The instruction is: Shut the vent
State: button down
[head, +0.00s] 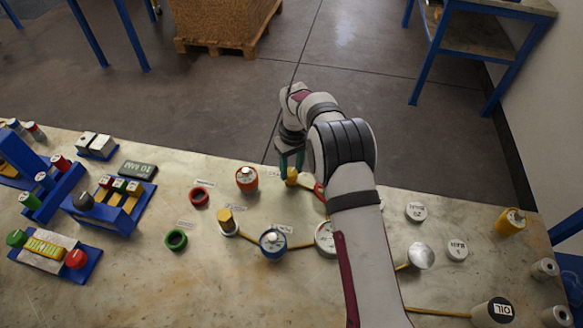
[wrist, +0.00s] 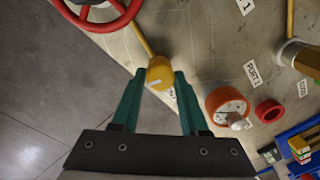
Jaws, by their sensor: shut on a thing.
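A yellow knob (head: 291,176) with a small pale mark stands near the far edge of the table. It joins a thin yellow pipe, which runs up from the knob (wrist: 159,74) in the wrist view. My gripper (head: 290,168) reaches down over it. In the wrist view, the green fingertips of my gripper (wrist: 160,80) close on the knob from both sides. No label reading vent is legible. My arm hides part of the table to the right of the knob.
A red handwheel (wrist: 105,10) is close to the knob, partly behind my arm in the head view. A blue vessel (head: 272,243) stands nearer. Blue racks (head: 115,207) fill the left.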

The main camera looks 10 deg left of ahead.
aim_at(293, 170)
jog(key=shift+n, duration=1.9)
jog(key=shift+c, duration=2.1)
grip_release()
jog(key=shift+r, duration=0.1)
notch_tip(293, 170, up, 16)
jog(key=shift+w+d+f, duration=0.15)
jog(key=shift+w+f, duration=0.05)
jog(key=shift+w, duration=0.15)
jog(key=shift+r, duration=0.1)
